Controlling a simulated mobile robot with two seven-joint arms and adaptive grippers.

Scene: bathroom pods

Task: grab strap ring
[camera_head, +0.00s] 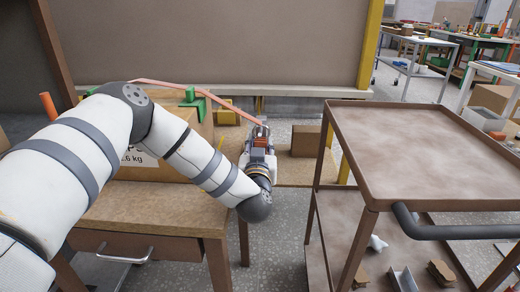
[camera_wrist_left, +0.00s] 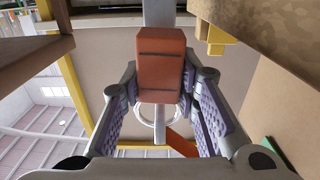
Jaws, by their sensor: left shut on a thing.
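An orange strap (camera_head: 205,94) runs over the top of a cardboard box and down to my left gripper (camera_head: 262,130). In the left wrist view, an orange block (camera_wrist_left: 161,65) sits between the fingertips of my left gripper (camera_wrist_left: 160,75), whose purple-padded fingers close on it from both sides. A pale strap ring (camera_wrist_left: 145,113) shows just behind the block, partly hidden by it. The end of the orange strap (camera_wrist_left: 181,143) shows below the ring. In the head view the ring is too small to make out. My right gripper is not in view.
The cardboard box (camera_head: 150,158) stands on a wooden table (camera_head: 150,208) under my left arm. A brown cart (camera_head: 430,150) stands close on the right, with small parts on its lower shelf. A large brown panel (camera_head: 220,40) stands behind, with a yellow post (camera_head: 371,45).

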